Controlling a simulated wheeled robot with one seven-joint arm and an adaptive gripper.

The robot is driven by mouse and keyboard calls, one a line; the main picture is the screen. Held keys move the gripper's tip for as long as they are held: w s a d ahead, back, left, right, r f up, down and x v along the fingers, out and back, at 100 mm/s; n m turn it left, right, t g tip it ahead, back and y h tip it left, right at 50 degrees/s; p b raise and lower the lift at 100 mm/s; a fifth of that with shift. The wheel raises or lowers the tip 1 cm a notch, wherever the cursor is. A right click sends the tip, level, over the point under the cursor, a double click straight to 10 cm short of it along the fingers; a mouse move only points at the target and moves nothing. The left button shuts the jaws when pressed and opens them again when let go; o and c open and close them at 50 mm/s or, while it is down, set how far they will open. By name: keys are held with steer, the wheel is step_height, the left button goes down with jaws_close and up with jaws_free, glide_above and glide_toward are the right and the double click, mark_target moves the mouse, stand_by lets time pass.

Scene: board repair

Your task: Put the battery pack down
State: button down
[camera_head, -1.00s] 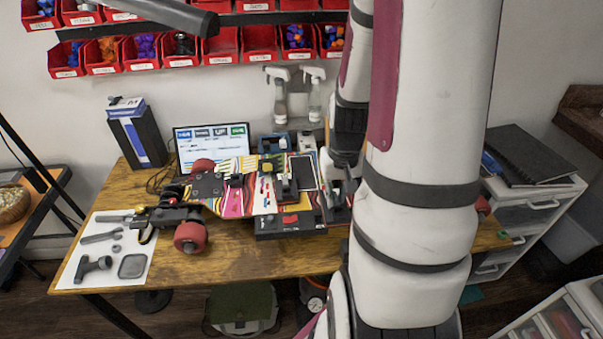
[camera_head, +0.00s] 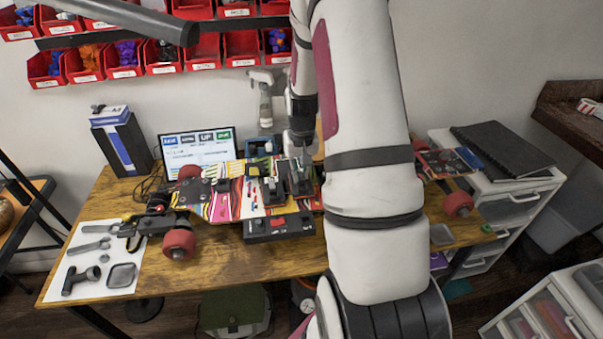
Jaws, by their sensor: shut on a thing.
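The longboard (camera_head: 223,200) lies upside down across the wooden table, with red wheels and a colourful striped underside. My gripper (camera_head: 301,172) is over the middle of the board, pointing down, beside a black clamp-like part (camera_head: 272,190). It is shut on a dark block, which I take to be the battery pack (camera_head: 303,185). The block is small in view and partly hidden by the fingers. It is at or just above the board; I cannot tell whether it touches. My arm hides the board's right-middle part.
A black box with red marks (camera_head: 279,227) sits at the board's front edge. A white tool mat (camera_head: 98,285) lies at the table's left. A drawer unit (camera_head: 500,190) is at right. The front-left tabletop (camera_head: 215,265) is clear.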

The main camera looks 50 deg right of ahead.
steer(key=shift+f, duration=0.35)
steer(key=shift+f, duration=0.1)
steer(key=shift+f, duration=0.1)
steer(key=c, duration=1.6)
jaws_free()
